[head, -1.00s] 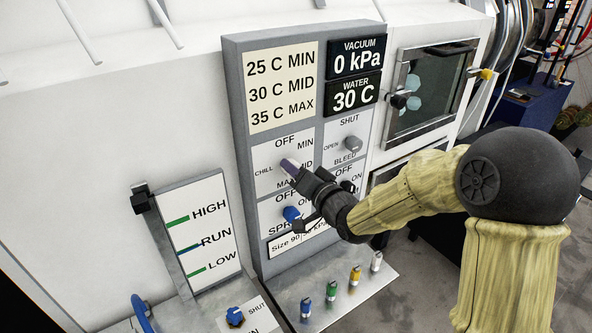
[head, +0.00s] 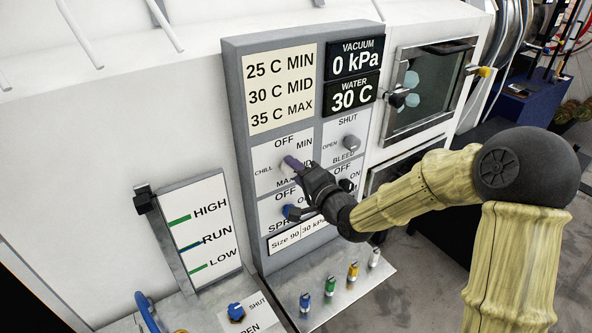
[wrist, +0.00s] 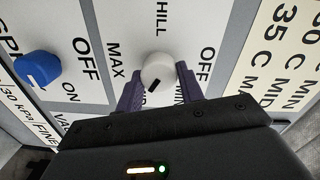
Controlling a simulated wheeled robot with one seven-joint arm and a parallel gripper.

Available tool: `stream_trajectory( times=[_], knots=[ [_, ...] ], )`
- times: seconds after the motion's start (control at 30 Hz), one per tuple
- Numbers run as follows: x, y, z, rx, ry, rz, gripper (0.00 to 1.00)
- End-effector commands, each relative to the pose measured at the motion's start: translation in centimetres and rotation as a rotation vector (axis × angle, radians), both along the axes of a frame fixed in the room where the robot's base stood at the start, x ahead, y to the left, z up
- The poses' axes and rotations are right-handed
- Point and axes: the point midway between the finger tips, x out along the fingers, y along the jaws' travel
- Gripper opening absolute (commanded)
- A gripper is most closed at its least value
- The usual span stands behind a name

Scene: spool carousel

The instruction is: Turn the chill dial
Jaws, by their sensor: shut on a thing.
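The chill dial (wrist: 158,68) is a round white-grey knob with a short black mark, on the white control panel. In the wrist view it sits between the two purple fingers of my gripper (wrist: 159,84), which is shut on it. The mark points to the lower left there, toward the side with MAX and a partly covered label. In the head view my gripper (head: 291,162) reaches the CHILL field from the right and hides most of the dial. The water display (head: 353,98) reads 30 C. The temperature card (head: 280,88) reads 25 C MIN, 30 C MID, 35 C MAX.
A blue spray knob (head: 291,212) is just below my gripper. A grey bleed knob (head: 350,143) is to the right. The vacuum display (head: 354,57) reads 0 kPa. Several coloured pegs stand on the metal shelf (head: 338,302) below. A level gauge (head: 202,230) is at left.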

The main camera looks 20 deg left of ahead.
Motion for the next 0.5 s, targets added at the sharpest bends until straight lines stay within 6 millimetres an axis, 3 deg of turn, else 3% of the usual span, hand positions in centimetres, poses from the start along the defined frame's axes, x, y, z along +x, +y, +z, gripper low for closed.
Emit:
stream_trajectory(
  times=[0.2, 0.23, 0.33, 0.5],
  knots=[
    [-0.05, -0.12, -0.42, -0.007, 0.008, -0.001, 0.15],
    [-0.05, -0.12, -0.43, -0.007, 0.008, -0.001, 0.39],
    [-0.03, -0.11, -0.37, -0.006, 0.006, -0.001, 0.59],
    [-0.02, -0.06, -0.21, -0.004, 0.003, 0.0, 0.59]
  ],
)
